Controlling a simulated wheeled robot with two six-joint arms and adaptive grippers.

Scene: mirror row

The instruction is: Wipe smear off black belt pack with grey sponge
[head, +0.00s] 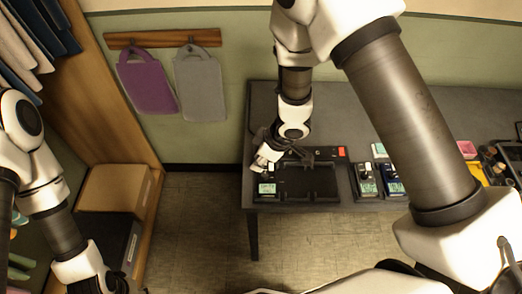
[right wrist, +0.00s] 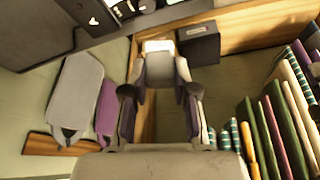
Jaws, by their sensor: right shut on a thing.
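My right gripper (head: 266,158) is over the left end of the table, just above a dark belt pack (head: 267,188) with a small lit screen. In the right wrist view my right gripper (right wrist: 163,78) is shut on a grey block with a pale end, which looks like the grey sponge (right wrist: 160,69). In the head view the sponge is hard to tell from the gripper. No smear can be made out on the pack. My left gripper (head: 108,284) is low at the left, cut by the bottom edge, and its jaws are unclear.
A black tray (head: 310,182) lies beside the dark pack. More packs, one grey (head: 366,181) and one blue (head: 392,181), stand to the right on the dark table (head: 263,100). Purple (head: 147,82) and grey (head: 199,85) bags hang on the wall. A cardboard box (head: 115,188) stands at left.

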